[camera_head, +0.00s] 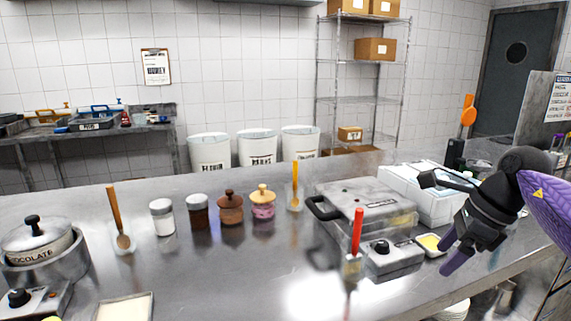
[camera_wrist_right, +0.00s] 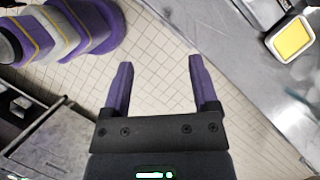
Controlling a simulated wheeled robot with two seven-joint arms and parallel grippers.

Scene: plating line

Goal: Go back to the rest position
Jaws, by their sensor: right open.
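My right gripper (camera_head: 452,257) hangs at the right side of the head view, over the front right edge of the steel counter. In the right wrist view my right gripper (camera_wrist_right: 160,80) has its two purple fingers wide apart with only tiled floor between them. It holds nothing. A small white dish with yellow content (camera_head: 430,244) stands on the counter close to the left of the gripper, apart from it; it also shows in the right wrist view (camera_wrist_right: 292,40). My left gripper is not in the head view.
The steel counter (camera_head: 200,270) holds a waffle iron (camera_head: 362,200), a chocolate pot (camera_head: 38,245), several jars, and utensils in holders, one with a red handle (camera_head: 357,232). A white box (camera_head: 425,195) stands behind the gripper. Open floor (camera_wrist_right: 150,40) lies below the gripper.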

